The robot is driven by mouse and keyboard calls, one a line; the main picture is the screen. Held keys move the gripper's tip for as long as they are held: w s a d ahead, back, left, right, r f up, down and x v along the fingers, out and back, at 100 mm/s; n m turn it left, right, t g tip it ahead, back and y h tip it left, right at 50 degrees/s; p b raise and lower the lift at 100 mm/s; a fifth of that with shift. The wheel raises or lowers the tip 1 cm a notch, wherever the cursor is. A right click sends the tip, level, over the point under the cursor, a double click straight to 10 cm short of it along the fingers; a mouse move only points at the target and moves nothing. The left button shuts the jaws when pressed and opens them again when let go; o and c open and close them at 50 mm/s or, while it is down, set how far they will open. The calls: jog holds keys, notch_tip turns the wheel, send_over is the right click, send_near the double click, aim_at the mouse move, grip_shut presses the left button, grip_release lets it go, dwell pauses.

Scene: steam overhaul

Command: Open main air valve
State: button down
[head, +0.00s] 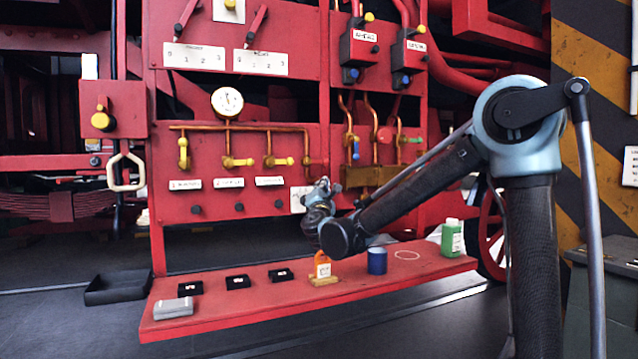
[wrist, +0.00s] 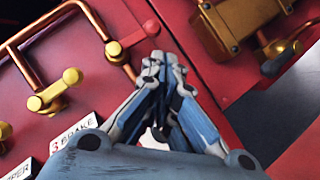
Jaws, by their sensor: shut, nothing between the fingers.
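Three yellow valves hang from a copper pipe on the red panel in the head view. The left valve (head: 183,152) has its handle upright; the middle valve (head: 235,162) and right valve (head: 280,161) have theirs lying sideways. White labels (head: 185,184) sit below; the head view is too small to read which is main air. My gripper (head: 322,186) is shut and empty, right of these valves. In the wrist view my gripper (wrist: 163,65) has its fingers together, beside a yellow valve (wrist: 55,92) near the "3 BRAKE" label (wrist: 78,132).
A pressure gauge (head: 227,102) tops the pipe. A yellow-knobbed box (head: 103,120) is at left.

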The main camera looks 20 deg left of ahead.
jog(key=shift+v, duration=0.95)
jog(key=shift+f, duration=0.1)
